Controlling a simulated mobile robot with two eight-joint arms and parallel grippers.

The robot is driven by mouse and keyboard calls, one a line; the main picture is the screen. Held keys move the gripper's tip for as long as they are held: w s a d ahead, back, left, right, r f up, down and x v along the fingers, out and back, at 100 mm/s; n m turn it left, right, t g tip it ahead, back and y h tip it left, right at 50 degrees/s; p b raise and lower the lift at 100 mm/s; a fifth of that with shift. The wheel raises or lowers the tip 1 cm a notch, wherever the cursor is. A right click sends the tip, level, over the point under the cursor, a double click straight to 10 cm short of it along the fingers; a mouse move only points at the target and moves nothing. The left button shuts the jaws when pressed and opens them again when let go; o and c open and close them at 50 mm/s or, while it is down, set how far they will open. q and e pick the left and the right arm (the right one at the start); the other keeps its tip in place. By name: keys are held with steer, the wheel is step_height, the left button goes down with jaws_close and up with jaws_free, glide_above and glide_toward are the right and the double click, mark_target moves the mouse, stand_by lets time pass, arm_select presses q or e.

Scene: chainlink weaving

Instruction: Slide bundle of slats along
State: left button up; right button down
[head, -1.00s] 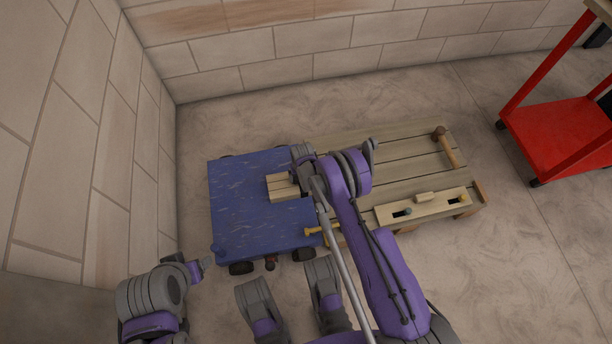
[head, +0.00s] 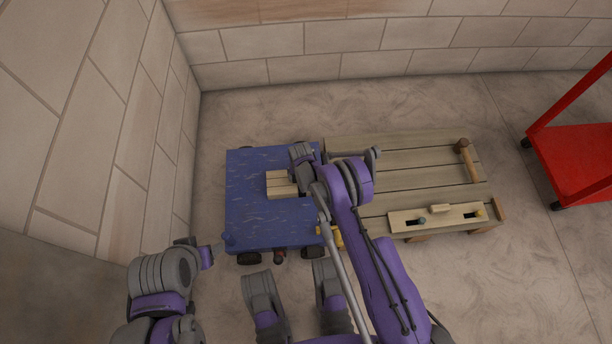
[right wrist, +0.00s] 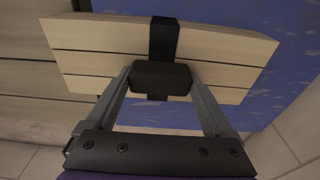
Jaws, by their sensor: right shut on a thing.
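The bundle of pale slats (head: 280,184) lies on the blue platform (head: 262,228), near its right side in the head view. In the right wrist view the bundle (right wrist: 215,45) shows a black strap and a black block at its middle. My right gripper (head: 300,172) is at the bundle's right end. In the right wrist view (right wrist: 160,85) its fingers are closed on the black block. My left gripper (head: 220,247) is off the platform's front left corner, apart from the bundle; its jaws are too small to read.
A slatted wooden bench (head: 425,160) adjoins the platform on the right, with a pale slotted board (head: 435,218) on it. A red cart (head: 575,160) stands at the far right. Brick walls close the left and back. The platform's left half is clear.

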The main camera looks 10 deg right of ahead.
mark_target(280, 181)
steer(key=shift+w+a, duration=0.25)
steer(key=shift+a, duration=1.85)
steer(key=shift+w+a, duration=0.2)
steer(key=shift+a, duration=1.9)
jaws_free()
step_height(280, 181, up, 11)
steer(key=s+p, duration=0.1)
steer(key=p, duration=0.2)
steer(key=shift+s, duration=0.15)
